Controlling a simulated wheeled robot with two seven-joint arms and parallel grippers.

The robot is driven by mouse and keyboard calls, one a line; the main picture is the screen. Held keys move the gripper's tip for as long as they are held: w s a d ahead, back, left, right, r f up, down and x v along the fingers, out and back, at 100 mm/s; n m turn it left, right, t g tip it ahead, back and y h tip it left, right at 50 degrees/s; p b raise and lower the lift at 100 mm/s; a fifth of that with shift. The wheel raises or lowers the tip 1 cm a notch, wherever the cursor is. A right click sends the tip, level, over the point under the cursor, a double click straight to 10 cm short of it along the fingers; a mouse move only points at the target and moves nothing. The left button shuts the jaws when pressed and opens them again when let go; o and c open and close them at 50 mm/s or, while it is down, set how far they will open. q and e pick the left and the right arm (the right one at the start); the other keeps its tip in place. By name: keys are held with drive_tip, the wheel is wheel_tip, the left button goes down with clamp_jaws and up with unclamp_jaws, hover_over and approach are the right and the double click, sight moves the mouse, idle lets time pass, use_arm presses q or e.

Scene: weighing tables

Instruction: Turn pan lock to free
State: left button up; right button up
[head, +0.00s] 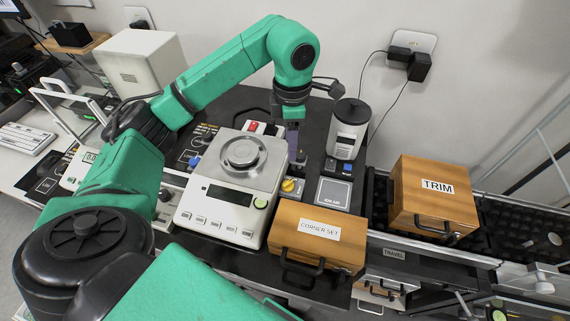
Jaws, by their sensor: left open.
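A white balance (221,197) with a dark display and a round metal pan (244,153) stands on the black table. A small red piece (252,126) shows at its back edge, and a yellow knob (291,186) sits beside its right side. A blue knob (194,162) is at its left. I cannot tell which of these is the pan lock. My left gripper (297,158) points down behind the yellow knob, at the balance's right side. It is open; its fingertips are small and dark, and I cannot tell whether they touch anything. My right gripper is out of view.
A wooden box labelled CORNER SET (317,232) stands in front of the yellow knob. A grey-white canister (346,130) and a square ION AIR plate (334,193) are to the right. A TRIM box (434,196) stands further right. My left arm arches over the table's left side.

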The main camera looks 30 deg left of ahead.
use_arm(q)
drive_tip(key=p, duration=0.2)
approach(288, 182)
drive_tip(key=shift+s+f, duration=0.25)
drive_tip(key=shift+s, duration=0.3)
drive_tip(key=f, duration=0.5)
drive_tip(key=w+f+p, duration=0.1)
drive_tip(key=f, duration=0.2)
drive_tip(key=shift+s+f, duration=0.15)
drive_tip(key=shift+f, duration=0.2)
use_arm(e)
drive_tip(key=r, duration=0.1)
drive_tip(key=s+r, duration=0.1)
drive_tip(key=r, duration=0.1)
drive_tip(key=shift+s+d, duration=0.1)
use_arm(q)
drive_tip(key=shift+c, duration=0.3)
clamp_jaws()
